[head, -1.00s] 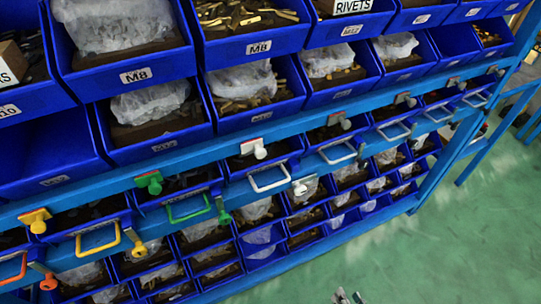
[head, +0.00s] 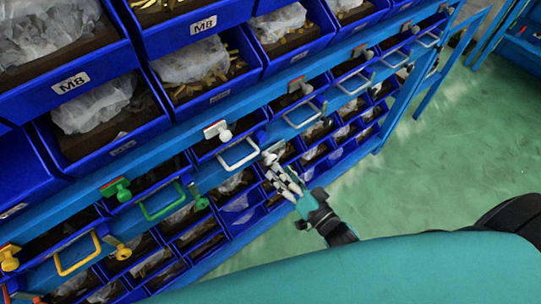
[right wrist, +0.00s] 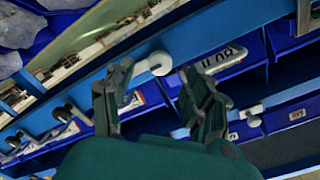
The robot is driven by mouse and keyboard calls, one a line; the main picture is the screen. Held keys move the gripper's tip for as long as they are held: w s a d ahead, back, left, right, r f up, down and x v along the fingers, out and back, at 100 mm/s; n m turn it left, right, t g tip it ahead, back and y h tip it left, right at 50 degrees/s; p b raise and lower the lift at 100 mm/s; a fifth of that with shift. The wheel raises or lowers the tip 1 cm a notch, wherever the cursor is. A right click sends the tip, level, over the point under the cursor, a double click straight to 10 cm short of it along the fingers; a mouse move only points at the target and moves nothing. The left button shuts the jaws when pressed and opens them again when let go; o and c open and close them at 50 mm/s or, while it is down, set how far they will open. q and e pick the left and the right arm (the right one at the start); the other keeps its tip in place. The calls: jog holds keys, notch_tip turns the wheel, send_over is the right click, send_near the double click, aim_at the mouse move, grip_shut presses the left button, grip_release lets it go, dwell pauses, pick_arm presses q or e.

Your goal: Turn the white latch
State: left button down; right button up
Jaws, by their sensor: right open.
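In the head view a white latch knob (head: 225,135) sits on a red-and-white plate on the blue rail. Below it are a white loop handle (head: 239,153) and a second white knob (head: 271,157) at the handle's right end. My right gripper (head: 279,174) is open, with its fingertips close to this second knob; contact cannot be told. In the right wrist view the fingers (right wrist: 155,78) stand apart, with a white round knob (right wrist: 160,63) just beyond and between their tips. My left gripper is not in view.
Green (head: 116,189) and yellow (head: 8,259) latches with matching handles line the rail to the left. More white handles run to the right. Blue bins (head: 200,60) with bagged parts stand above and below. Green floor (head: 480,150) is open at right.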

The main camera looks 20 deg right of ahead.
aim_at(272, 162)
jog(key=x, duration=0.5)
jog(key=shift+w+a+p, duration=0.15)
jog(key=shift+w+p, duration=0.15)
jog(key=shift+w, duration=0.05)
